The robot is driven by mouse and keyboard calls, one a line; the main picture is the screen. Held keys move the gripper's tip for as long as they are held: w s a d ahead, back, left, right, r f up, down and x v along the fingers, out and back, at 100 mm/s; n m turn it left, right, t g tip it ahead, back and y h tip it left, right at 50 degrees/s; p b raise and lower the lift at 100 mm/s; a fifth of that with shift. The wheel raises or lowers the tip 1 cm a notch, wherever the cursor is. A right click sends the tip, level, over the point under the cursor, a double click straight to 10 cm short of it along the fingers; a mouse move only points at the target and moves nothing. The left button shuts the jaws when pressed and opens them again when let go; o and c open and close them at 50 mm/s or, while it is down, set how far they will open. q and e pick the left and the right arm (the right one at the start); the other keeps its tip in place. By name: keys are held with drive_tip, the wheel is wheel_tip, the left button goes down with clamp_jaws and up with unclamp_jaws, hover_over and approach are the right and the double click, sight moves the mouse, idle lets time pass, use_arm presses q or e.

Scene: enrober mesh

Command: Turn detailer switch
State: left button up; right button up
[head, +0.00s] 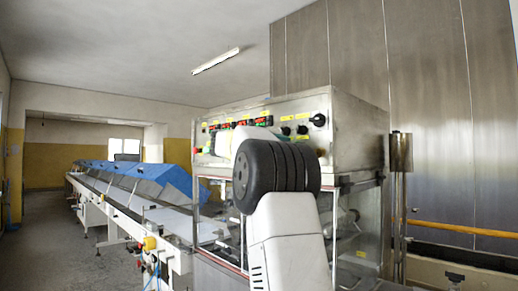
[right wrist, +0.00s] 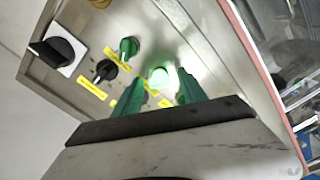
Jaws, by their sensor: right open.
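The control panel (head: 270,122) of the steel machine faces me in the head view, with switches, lights and yellow labels. The labels are too small to read, so I cannot tell which switch is the detailer's. In the right wrist view, my right gripper (right wrist: 159,84) is open, its two green fingers pointing at the panel. A bright green-lit round control (right wrist: 160,77) shows between the fingertips; contact cannot be told. A green knob (right wrist: 129,47) and a black switch (right wrist: 105,70) are beside it. In the head view, my right arm hides the gripper and part of the panel. My left gripper is not in view.
A large black rotary switch (right wrist: 58,52) on a white plate sits near the panel's edge. A clear-windowed enclosure (head: 352,230) is below the panel. A long conveyor with blue covers (head: 150,178) runs off to the left. A steel post (head: 400,190) stands at right.

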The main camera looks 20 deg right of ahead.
drive_tip(key=v, duration=0.7)
drive_tip(key=shift+a, duration=0.3)
drive_tip(key=shift+s+f, duration=0.15)
drive_tip(key=s+a+f+n+y, duration=0.1)
drive_tip(key=s+f+y, duration=0.45)
drive_tip(key=f, duration=0.35)
drive_tip(key=s+a+f+n+y, duration=0.1)
drive_tip(key=s+f+y, duration=0.3)
drive_tip(key=s+f, duration=0.45)
drive_tip(key=s+a+f+y, duration=0.9)
drive_tip(key=s+a+f, duration=0.7)
drive_tip(key=s+a, duration=0.2)
drive_tip(key=shift+s+a+f+g, duration=0.15)
drive_tip(key=shift+a+f+g, duration=0.1)
drive_tip(key=shift+f+g, duration=0.1)
